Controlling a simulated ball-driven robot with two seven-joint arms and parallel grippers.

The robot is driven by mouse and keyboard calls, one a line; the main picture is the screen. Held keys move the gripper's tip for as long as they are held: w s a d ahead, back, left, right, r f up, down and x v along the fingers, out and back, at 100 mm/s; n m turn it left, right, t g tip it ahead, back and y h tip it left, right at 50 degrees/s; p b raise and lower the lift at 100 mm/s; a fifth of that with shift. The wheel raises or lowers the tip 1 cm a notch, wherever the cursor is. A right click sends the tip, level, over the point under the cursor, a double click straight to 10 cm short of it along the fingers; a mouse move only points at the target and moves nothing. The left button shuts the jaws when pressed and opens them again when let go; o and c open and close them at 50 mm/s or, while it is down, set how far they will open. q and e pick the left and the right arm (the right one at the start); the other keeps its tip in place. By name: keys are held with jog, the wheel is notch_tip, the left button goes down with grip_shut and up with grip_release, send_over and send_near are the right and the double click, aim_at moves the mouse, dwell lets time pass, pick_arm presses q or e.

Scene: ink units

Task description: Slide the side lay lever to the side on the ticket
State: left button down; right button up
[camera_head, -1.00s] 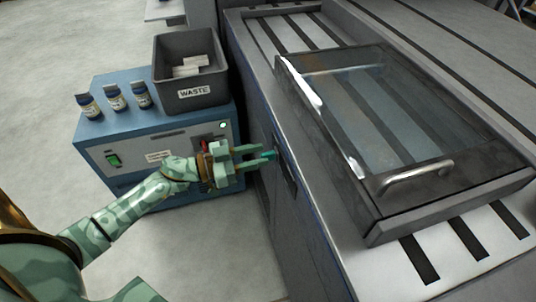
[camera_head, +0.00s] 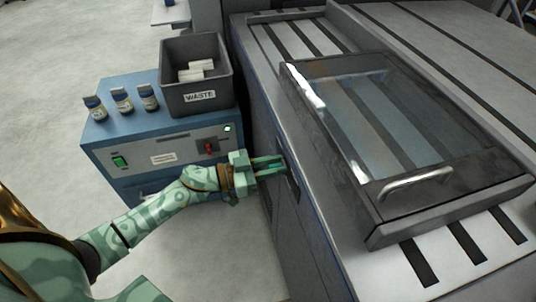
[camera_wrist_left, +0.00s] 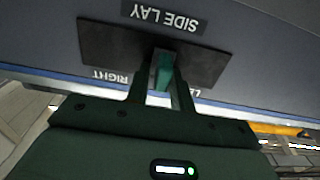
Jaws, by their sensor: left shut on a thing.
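The side lay lever (camera_wrist_left: 163,75) is a small green-tipped piece standing out from a dark plate (camera_wrist_left: 100,45) on the press side, near the plate's middle. The label SIDE LAY (camera_wrist_left: 162,17) reads upside down in the left wrist view, with RIGHT at the plate's left end and a partly hidden word at its right end. My left gripper (camera_wrist_left: 163,90) is shut on the lever, a finger on each side. In the head view my left gripper (camera_head: 284,166) reaches the press side and its fingertips hide the lever. I cannot make out a ticket. My right gripper is out of view.
A blue cabinet (camera_head: 140,175) with a red switch (camera_head: 208,147) stands left of the press, close behind my left arm. On it are a WASTE bin (camera_head: 190,98) and several small bottles (camera_head: 122,100). A glazed guard with a handle (camera_head: 415,183) covers the press top.

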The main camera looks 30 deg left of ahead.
aim_at(293, 177)
pick_arm(q)
jog(key=s+d+p, duration=0.2)
jog(key=s+d, duration=0.1)
jog(key=shift+d+r, duration=0.2)
jog(key=shift+s+d+f, duration=0.1)
jog(key=shift+f, duration=0.2)
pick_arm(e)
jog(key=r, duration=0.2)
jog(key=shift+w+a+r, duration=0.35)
pick_arm(q)
jog(key=c, duration=1.4)
grip_release()
jog(key=shift+c, duration=0.2)
jog(key=shift+r, duration=0.1)
jog(key=shift+s+a, duration=0.25)
jog(key=shift+a, duration=0.05)
jog(key=p+v, duration=0.3)
jog(key=v, duration=1.2)
jog(key=shift+s, duration=0.3)
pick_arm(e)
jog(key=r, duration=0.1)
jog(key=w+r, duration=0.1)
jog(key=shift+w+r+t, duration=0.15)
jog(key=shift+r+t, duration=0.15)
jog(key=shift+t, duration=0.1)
pick_arm(q)
jog(key=shift+a, duration=0.15)
